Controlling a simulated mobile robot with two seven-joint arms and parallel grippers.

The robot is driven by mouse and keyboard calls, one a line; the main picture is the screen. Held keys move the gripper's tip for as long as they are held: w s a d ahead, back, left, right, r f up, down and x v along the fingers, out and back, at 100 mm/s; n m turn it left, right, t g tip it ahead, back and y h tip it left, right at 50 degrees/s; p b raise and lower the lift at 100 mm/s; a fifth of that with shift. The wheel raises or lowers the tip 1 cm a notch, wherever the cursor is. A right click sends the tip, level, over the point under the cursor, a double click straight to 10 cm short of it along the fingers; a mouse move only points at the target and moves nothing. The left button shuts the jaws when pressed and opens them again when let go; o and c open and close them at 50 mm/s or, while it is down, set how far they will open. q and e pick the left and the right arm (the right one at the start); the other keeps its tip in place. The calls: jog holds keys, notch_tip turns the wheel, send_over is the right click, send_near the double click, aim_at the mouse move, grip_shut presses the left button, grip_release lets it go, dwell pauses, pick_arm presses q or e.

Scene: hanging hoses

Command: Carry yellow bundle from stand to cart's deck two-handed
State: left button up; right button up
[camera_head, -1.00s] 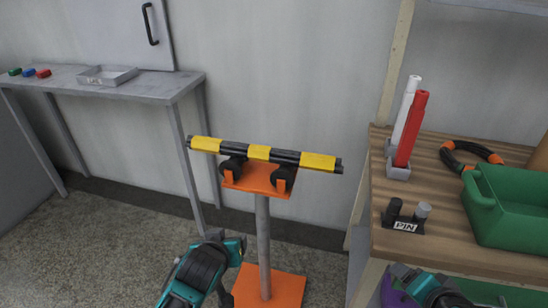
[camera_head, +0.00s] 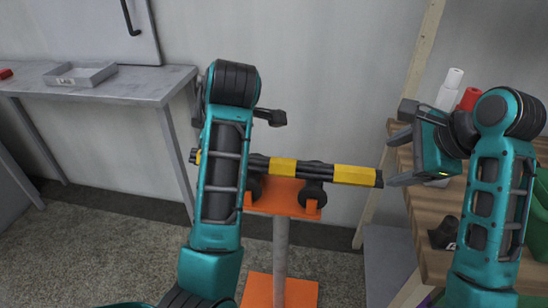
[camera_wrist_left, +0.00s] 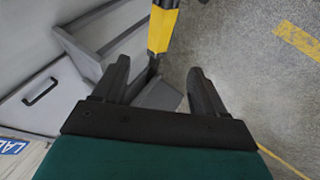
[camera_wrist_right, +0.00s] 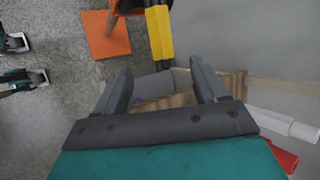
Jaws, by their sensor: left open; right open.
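The yellow bundle (camera_head: 283,167), dark rods with yellow bands, lies across the black rests of the orange stand (camera_head: 285,196). My left arm hides part of its left half in the head view. My right gripper (camera_head: 392,160) is open beside the bundle's right end, with nothing between its fingers. In the right wrist view the bundle's end (camera_wrist_right: 159,32) is ahead of the open fingers (camera_wrist_right: 161,88). My left gripper (camera_wrist_left: 165,85) is open, and the bundle's other end (camera_wrist_left: 162,25) shows just beyond its fingers. The cart's deck cannot be made out.
A grey table (camera_head: 110,85) with a shallow tray (camera_head: 85,75) stands at the left. At the right, a wooden-topped bench (camera_head: 425,215) holds white and red cylinders (camera_head: 450,88) and a green bin (camera_head: 517,215), partly behind my right arm. A wall is close behind the stand.

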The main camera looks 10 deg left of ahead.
aim_at(360, 173)
pick_arm(q)
jog(key=shift+d+r, duration=0.1)
jog(key=shift+r, duration=0.05)
pick_arm(e)
jog(key=shift+r, duration=0.1)
pick_arm(q)
jog(key=x, duration=1.3)
jog(key=shift+d, duration=0.1)
pick_arm(e)
jog(key=x, duration=1.3)
pick_arm(q)
grip_shut()
pick_arm(e)
grip_shut()
pick_arm(q)
jog(key=shift+w, duration=0.1)
pick_arm(e)
jog(key=shift+r, duration=0.1)
